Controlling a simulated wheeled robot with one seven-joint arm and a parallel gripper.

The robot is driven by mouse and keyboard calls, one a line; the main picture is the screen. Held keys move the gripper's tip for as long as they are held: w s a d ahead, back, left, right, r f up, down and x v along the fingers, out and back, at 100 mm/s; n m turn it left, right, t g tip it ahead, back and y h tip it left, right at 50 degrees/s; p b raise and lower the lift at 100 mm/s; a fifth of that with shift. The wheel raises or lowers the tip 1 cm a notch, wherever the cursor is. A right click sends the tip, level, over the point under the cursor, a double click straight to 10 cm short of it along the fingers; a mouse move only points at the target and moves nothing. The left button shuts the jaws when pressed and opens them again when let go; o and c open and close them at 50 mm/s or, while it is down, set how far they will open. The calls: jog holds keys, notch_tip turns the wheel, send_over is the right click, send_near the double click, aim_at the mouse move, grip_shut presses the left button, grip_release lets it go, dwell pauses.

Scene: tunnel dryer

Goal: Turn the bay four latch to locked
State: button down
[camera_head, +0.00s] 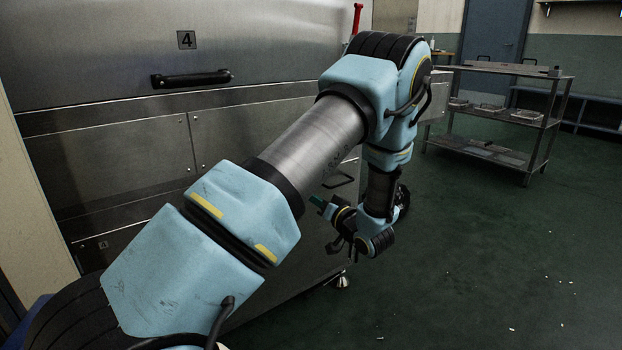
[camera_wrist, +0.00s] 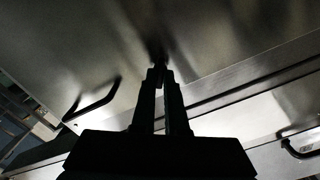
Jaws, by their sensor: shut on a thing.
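The bay four door (camera_head: 90,45) is a brushed steel panel with a number 4 plate (camera_head: 186,40) and a black bar handle (camera_head: 192,79). My gripper is low at the steel front, to the right of the door handle, and my arm partly hides it in the head view. In the wrist view my gripper (camera_wrist: 160,74) is a dark silhouette. Its fingers are close together on a small dark thing (camera_wrist: 158,52) at the steel face. This thing is probably the latch, but it is too dark to make out its shape or which way it is turned.
A dark bar handle (camera_wrist: 95,100) is left of the fingers in the wrist view, and another handle (camera_wrist: 300,148) is at the right edge. A red lever (camera_head: 357,18) stands behind my arm. A metal shelf rack (camera_head: 500,70) stands at the right.

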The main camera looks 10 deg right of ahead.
jog(key=m+p, duration=1)
jog(key=m, duration=0.1)
jog(key=shift+d+f, duration=0.1)
jog(key=shift+f, duration=0.1)
jog(key=shift+m, duration=0.4)
jog(key=c, duration=0.9)
grip_release()
jog(key=shift+c, duration=0.2)
jog(key=p+v, duration=0.1)
jog(key=v, duration=0.9)
jog(key=shift+s+d, duration=0.2)
jog(key=shift+s, duration=0.1)
